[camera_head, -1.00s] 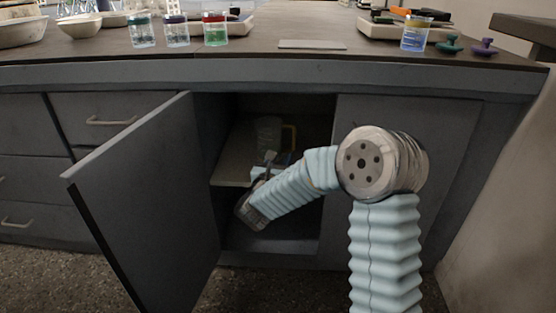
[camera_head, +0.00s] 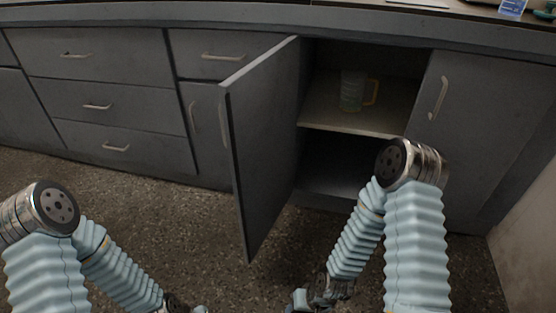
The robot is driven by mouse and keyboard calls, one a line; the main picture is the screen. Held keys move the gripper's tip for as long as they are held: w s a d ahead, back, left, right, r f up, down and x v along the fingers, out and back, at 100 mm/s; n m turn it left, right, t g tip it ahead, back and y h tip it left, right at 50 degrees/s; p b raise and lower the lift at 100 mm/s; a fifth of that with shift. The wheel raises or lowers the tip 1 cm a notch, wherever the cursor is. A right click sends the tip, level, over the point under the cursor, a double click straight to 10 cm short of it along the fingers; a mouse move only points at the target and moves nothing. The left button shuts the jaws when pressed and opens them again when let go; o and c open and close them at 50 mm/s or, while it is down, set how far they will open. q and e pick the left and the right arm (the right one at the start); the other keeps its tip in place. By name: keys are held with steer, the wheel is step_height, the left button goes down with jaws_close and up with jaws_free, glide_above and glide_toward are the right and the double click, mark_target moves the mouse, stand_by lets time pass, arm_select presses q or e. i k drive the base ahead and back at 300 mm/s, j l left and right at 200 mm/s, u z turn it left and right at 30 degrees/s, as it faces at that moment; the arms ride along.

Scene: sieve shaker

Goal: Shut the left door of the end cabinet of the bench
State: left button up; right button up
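The left door (camera_head: 268,140) of the end cabinet stands wide open, swung out toward me, with its pale handle (camera_head: 225,120) near the free edge. The right door (camera_head: 480,125) is shut. My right gripper (camera_head: 300,300) is low at the bottom edge, in front of the cabinet and to the right of the open door's lower end, apart from it. My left gripper (camera_head: 188,308) is at the bottom edge, left of the door and mostly cut off. The finger gaps of both are too small or hidden to read.
Inside the cabinet (camera_head: 340,165), a clear jug (camera_head: 352,92) with a yellow handle stands on the shelf (camera_head: 345,120). Drawers (camera_head: 97,104) with handles line the bench to the left. Speckled floor (camera_head: 190,215) is free before the bench. A wall stands at the right.

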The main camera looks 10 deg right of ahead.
mark_target(258, 107)
steer(key=i+j+z, duration=0.2)
steer(key=j+z, duration=0.15)
steer(key=i+j+z, duration=0.2)
steer(key=j+z, duration=0.2)
steer(key=i+j+z, duration=0.1)
steer(key=j+z, duration=0.6)
steer(key=j, duration=0.2)
steer(key=j+z, duration=0.35)
steer(key=i+j, duration=0.05)
steer(key=j, duration=0.05)
